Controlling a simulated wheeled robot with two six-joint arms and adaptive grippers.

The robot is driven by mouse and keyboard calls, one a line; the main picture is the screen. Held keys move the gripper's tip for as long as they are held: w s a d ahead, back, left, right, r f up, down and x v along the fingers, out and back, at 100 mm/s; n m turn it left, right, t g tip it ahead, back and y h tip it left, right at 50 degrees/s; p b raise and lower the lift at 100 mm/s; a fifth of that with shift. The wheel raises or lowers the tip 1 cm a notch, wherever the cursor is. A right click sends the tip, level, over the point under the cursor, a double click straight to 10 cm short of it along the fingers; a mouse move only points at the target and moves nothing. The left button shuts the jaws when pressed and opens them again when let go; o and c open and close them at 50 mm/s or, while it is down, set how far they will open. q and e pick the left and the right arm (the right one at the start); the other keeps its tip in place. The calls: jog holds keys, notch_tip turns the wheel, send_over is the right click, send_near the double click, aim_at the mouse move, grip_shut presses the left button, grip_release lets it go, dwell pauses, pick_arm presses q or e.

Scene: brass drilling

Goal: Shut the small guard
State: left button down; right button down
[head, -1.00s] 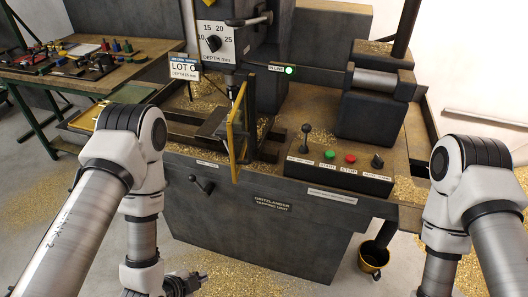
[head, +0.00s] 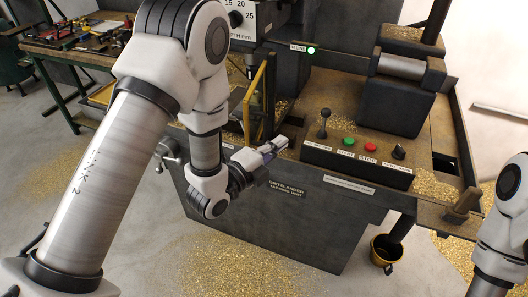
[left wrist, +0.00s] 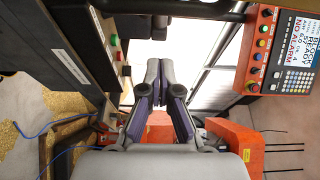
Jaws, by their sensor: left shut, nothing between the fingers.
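The small guard (head: 258,100) is a yellow-framed clear panel at the front of the drilling machine. It stands upright and seems to jut out from the work area, partly hidden behind my left arm. My left gripper (head: 286,143) is shut and empty, just right of and nearer than the guard's lower end, pointing right toward the control box. Its closed fingers (left wrist: 160,82) fill the middle of the left wrist view, where I cannot make out the guard. My right arm shows at the right edge of the head view; its gripper is out of frame.
The control box (head: 357,164) with a lever, green and red buttons stands close to my left fingertips. A tool bench (head: 75,50) is at the back left and a bucket (head: 386,250) on the floor. In the left wrist view, an orange control panel (left wrist: 280,50) shows.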

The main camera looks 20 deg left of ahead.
aim_at(266, 137)
pick_arm(q)
jog(key=a, duration=0.1)
jog(key=w+a+p, duration=0.2)
jog(key=shift+a+f, duration=0.1)
jog(key=shift+a, duration=0.3)
jog(key=shift+d, duration=0.1)
jog(key=shift+d, duration=0.1)
